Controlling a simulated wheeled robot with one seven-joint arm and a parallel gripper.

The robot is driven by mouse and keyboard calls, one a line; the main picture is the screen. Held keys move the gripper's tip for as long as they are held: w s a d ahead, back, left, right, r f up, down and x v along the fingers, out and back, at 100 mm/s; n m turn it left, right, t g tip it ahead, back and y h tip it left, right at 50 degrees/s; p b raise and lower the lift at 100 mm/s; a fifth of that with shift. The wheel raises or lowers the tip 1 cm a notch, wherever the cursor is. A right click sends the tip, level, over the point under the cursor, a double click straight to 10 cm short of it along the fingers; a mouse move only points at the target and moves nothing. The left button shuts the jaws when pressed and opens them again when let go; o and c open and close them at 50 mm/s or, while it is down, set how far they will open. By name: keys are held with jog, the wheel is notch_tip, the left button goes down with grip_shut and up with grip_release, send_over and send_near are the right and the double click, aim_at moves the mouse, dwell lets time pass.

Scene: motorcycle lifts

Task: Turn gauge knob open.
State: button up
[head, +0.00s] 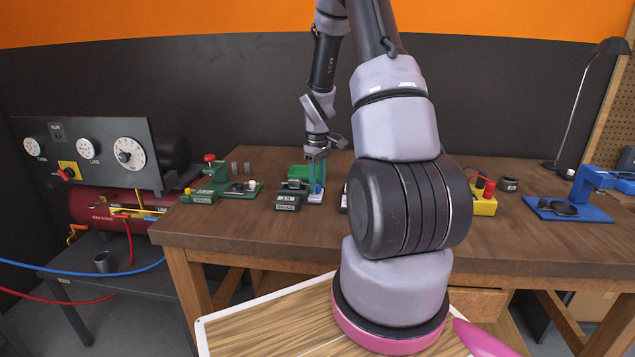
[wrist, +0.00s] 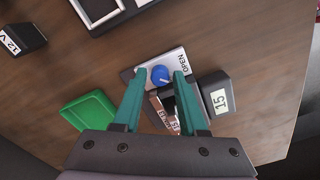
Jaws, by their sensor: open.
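A small blue knob (wrist: 160,75) with a white pointer line sits on a grey plate in the wrist view. The plate has a white label (wrist: 184,60) reading OPEN at its edge. My gripper (wrist: 159,73) is open, with one teal finger on each side of the knob. I cannot tell whether the fingers touch it. In the head view my gripper (head: 316,188) points down over the small device on the wooden bench. The knob's surroundings there are mostly hidden by the fingers. A dark block (wrist: 215,97) marked 15 stands beside the plate.
On the wooden bench (head: 240,225) stand a green fixture (head: 208,190), a yellow box (head: 484,206) and a blue fixture (head: 590,208). A gauge panel (head: 100,152) with a red tank stands left of the bench.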

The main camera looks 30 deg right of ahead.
jog(key=shift+c, duration=0.4)
grip_shut()
jog(key=shift+n, duration=0.3)
jog(key=n, duration=0.4)
jog(key=shift+n, duration=2)
jog(key=shift+r, duration=0.1)
jog(key=shift+o, duration=0.4)
grip_release()
